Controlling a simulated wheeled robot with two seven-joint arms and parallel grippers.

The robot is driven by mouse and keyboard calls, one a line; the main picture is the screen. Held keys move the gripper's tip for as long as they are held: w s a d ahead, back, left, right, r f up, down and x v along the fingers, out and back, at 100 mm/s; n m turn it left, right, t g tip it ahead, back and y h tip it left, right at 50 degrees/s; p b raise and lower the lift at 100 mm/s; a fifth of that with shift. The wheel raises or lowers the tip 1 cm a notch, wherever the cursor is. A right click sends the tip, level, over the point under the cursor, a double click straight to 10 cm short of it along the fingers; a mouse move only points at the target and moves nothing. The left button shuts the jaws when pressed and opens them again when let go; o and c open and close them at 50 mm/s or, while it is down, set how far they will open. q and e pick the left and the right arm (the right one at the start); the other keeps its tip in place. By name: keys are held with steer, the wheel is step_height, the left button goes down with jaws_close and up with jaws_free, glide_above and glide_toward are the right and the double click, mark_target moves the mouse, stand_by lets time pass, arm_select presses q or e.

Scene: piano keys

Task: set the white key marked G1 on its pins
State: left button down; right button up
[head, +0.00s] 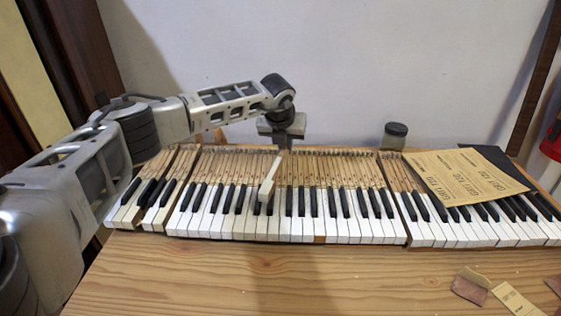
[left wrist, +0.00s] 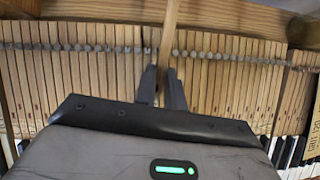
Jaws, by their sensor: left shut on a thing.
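My left gripper (head: 283,146) hangs above the back of the keyboard (head: 190,222), shut on a loose key. The loose key (head: 266,189) has a white front and a long bare wood stem. It is held raised above the other keys, its white end toward the front and overlapping the keys behind it in the head view. In the left wrist view, the fingers (left wrist: 163,85) grip the wood stem (left wrist: 168,38) above a row of pins and key stems. No G1 marking is legible. A small wood-coloured gap (head: 320,239) shows at the front of the white keys. My right gripper is out of view.
Sandpaper sheets (head: 464,176) lie over the keys at the right. A dark-lidded jar (head: 395,135) stands behind the keyboard. Scraps of sandpaper (head: 514,299) lie at the front right of the wooden table (head: 230,275). The table's front middle is clear.

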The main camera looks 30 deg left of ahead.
arm_select(q)
steer(key=shift+r+p, duration=2.25)
steer(key=shift+r, duration=1.45)
steer(key=shift+f, duration=0.1)
